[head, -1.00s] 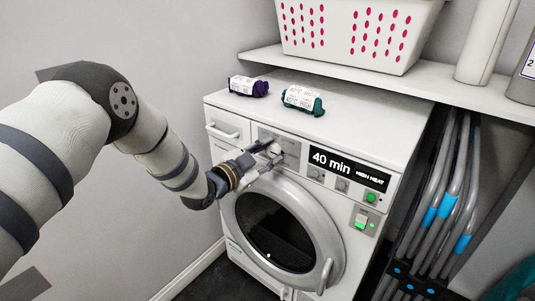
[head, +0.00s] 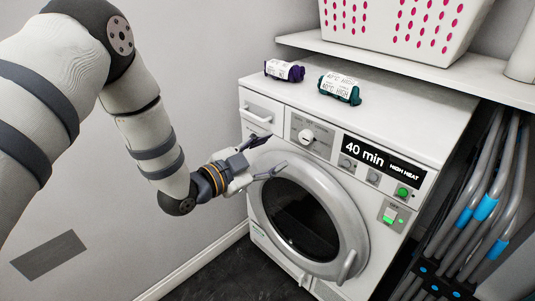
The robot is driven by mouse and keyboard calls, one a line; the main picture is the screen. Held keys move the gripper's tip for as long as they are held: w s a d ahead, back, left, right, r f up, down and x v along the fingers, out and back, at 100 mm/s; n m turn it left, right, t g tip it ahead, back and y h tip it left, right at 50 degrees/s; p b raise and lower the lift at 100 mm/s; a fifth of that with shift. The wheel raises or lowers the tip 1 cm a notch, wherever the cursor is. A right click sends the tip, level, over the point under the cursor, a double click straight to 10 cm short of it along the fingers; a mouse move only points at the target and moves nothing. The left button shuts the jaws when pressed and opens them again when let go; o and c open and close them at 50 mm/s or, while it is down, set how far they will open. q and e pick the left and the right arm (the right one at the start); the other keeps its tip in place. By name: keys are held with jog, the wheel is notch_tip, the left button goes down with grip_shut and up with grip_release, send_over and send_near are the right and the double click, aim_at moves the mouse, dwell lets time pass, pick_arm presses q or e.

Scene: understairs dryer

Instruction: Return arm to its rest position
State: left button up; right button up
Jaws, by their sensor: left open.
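My left arm comes in from the left. Its left gripper (head: 265,157) is open and empty, in front of the dryer's upper left front, below and left of the white dial (head: 306,136). It is apart from the dial. The white dryer (head: 410,115) has a display (head: 382,163) reading "40 min HIGH HEAT". Its round door (head: 308,220) is shut. A green button (head: 403,192) and a lit green switch (head: 389,213) sit on the right of its front. My right gripper is not in view.
Two rolled labelled cloths, one purple (head: 284,71) and one teal (head: 340,87), lie on the dryer top. A white basket (head: 400,25) stands on the shelf (head: 400,68) above. Grey and blue hoses (head: 478,205) stand at the right. Free room lies left of the dryer.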

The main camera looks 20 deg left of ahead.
pick_arm(q)
jog(key=shift+s+a, duration=0.1)
jog(key=shift+s, duration=0.35)
jog(key=s+d+f+n+g+y+p, duration=0.1)
jog(key=s+f+n+g+y+p, duration=0.3)
jog(key=s+f, duration=0.6)
jog(key=s+d+f+n+g+h, duration=0.1)
jog(key=s+f+n+g, duration=0.35)
jog(key=s, duration=0.75)
jog(key=s+f+n+g+y+p, duration=0.1)
jog(key=s+g, duration=0.4)
jog(key=s, duration=0.8)
jog(key=s+a+f+n+g+y+p, duration=0.1)
jog(key=s+g, duration=0.3)
jog(key=s, duration=1)
jog(key=shift+s+f+n+g+y+p, duration=0.25)
jog(key=shift+s+n+g+y+p, duration=0.05)
jog(key=shift+n+g, duration=0.05)
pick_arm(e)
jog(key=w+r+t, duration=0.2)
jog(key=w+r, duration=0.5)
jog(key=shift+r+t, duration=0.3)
pick_arm(q)
jog(key=shift+w, duration=0.1)
